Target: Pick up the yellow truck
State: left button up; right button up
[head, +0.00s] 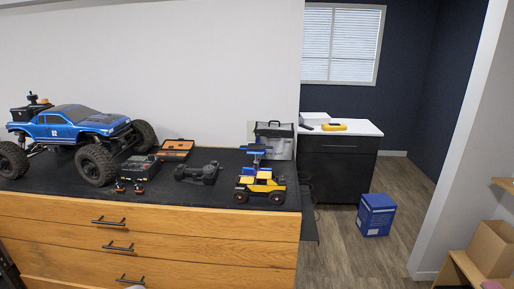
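The yellow truck (260,187) is a small toy crawler with dark wheels. It stands upright on the black top of the wooden drawer cabinet (150,236), near its right end and front edge. A blue stand-like object (256,158) rises directly behind it; I cannot tell whether they touch. Neither of my grippers is clearly in view.
A large blue truck (82,122) fills the cabinet's left end. A black charger-like box (140,167), an orange-and-black case (176,149), a dark device (198,173) and a clear-sided bag (274,140) share the top. A blue box (376,215) stands on the floor to the right.

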aim_at(264, 182)
jog(key=z, duration=0.5)
jog(key=k, duration=0.6)
jog(key=z, duration=0.9)
jog(key=i, duration=0.75)
jog(key=u, duration=0.65)
jog(key=i, duration=0.85)
jog(key=u, duration=0.85)
